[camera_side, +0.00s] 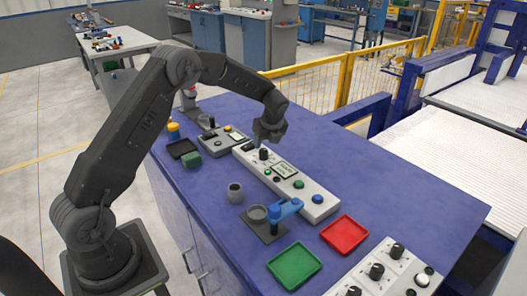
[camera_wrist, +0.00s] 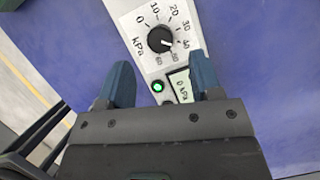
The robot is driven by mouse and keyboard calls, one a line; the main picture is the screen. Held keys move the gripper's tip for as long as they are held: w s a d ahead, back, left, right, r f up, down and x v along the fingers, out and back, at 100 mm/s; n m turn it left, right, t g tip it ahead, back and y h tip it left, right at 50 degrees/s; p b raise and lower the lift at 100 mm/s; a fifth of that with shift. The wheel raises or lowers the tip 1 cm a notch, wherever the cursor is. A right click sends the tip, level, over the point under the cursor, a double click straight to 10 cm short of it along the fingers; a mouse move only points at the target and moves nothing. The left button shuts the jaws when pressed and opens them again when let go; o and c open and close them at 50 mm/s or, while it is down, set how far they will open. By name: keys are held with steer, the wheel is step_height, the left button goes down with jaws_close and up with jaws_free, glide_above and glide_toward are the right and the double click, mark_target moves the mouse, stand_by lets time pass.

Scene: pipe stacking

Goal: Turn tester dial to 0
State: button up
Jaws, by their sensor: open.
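The tester (camera_side: 314,197) is a long white panel on the blue bench, with a black dial (camera_side: 263,154) near its far end. In the wrist view the round black dial (camera_wrist: 160,39) sits inside a printed kPa scale running from 0 to 60. Its white pointer mark seems to face the high end of the scale, lower right; the exact value is hard to read. My gripper (camera_side: 268,136) is just above the dial in the side view. In the wrist view my gripper (camera_wrist: 160,62) is open, its two blue fingers apart and the dial beyond their tips, apparently untouched.
The tester also carries a lit green lamp (camera_wrist: 157,86) and a small display (camera_wrist: 181,86) partly hidden by a finger. A grey control box (camera_side: 222,139) stands to the left. A blue clamp-like fixture (camera_side: 285,210), red tray (camera_side: 344,235) and green tray (camera_side: 293,266) are nearer the front.

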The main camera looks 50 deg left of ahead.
mark_target(264, 150)
steer(key=x, duration=0.6)
steer(key=shift+a+f, duration=0.1)
steer(key=shift+f, duration=0.15)
steer(key=c, duration=0.9)
